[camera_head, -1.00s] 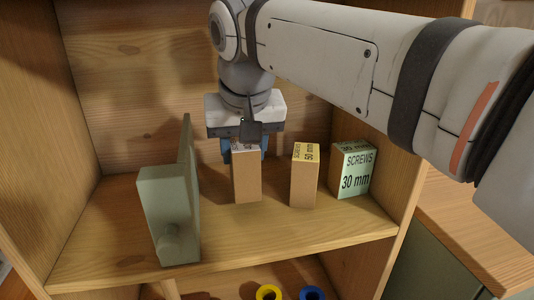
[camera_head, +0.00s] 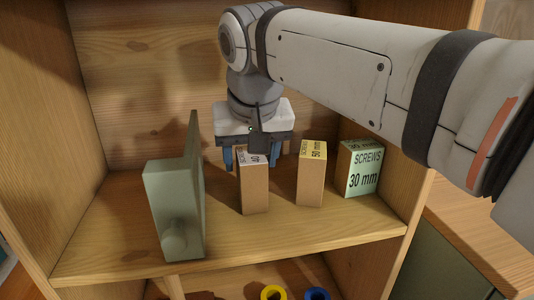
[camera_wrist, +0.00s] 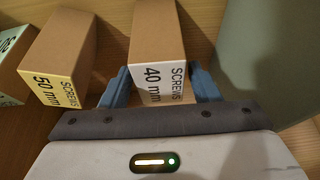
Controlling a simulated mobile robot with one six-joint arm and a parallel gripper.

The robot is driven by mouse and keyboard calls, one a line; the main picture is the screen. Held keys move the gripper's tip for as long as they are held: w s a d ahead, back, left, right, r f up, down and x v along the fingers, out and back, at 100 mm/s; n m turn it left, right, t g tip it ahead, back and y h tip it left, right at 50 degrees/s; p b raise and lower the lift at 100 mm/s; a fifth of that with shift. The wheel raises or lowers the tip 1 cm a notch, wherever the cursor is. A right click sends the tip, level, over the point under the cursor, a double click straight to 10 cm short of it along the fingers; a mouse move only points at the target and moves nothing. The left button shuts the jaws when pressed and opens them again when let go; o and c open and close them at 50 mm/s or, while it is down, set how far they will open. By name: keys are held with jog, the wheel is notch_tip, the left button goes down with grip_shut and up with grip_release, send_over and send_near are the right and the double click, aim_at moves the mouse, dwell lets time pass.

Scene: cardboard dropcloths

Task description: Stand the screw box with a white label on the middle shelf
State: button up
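The screw box with a white label (camera_head: 254,187) stands upright on the wooden shelf (camera_head: 120,240). In the wrist view this box (camera_wrist: 157,38) reads "SCREWS 40 mm". My gripper (camera_head: 251,157) is above it, its blue fingers on either side of the box's top. Small gaps show between the fingers and the box in the head view, so the gripper is open around it. The fingers also show in the wrist view (camera_wrist: 161,85). The back of the box is hidden.
A yellow-labelled 50 mm box (camera_head: 311,175) stands close on the right, and a green-labelled 30 mm box (camera_head: 360,170) beyond it. A grey-green bracket-like piece with a knob (camera_head: 174,205) stands on the left. Yellow (camera_head: 273,293) and blue rings (camera_head: 316,294) lie below.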

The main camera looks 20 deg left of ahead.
jog(key=shift+o, duration=0.5)
jog(key=shift+r, duration=0.1)
jog(key=shift+r, duration=0.3)
jog(key=shift+p+v, duration=1)
jog(key=shift+v, duration=0.15)
jog(key=s+d+p, duration=0.1)
jog(key=s+d, duration=0.4)
jog(key=s, duration=0.5)
jog(key=shift+d+f+p, duration=0.3)
jog(key=shift+s, duration=0.1)
